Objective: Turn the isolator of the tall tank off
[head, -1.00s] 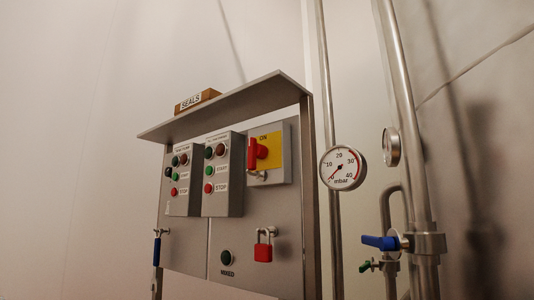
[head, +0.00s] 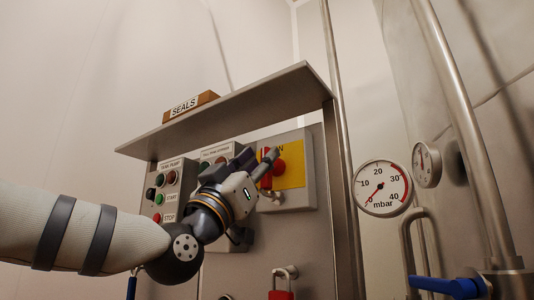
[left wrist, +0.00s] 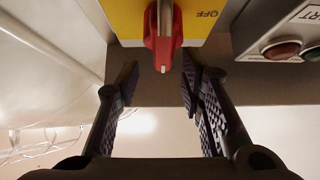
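The isolator has a red handle (head: 281,167) on a yellow plate (head: 294,176), mounted on a grey box at the right of the panel. My left gripper (head: 262,164) is at the isolator and hides part of the handle and plate. In the left wrist view the gripper (left wrist: 160,88) is open, its two dark padded fingers apart. The red handle (left wrist: 163,30) runs down the picture with its white-marked end between the lines of the fingers; no contact shows. My right gripper is not in view.
A slanted metal hood (head: 235,105) with a SEALS box (head: 190,106) covers the panel. Push-button boxes (head: 172,185) stand left of the isolator. A red padlock (head: 281,294) hangs below. A pressure gauge (head: 382,188) and pipes (head: 462,130) stand to the right.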

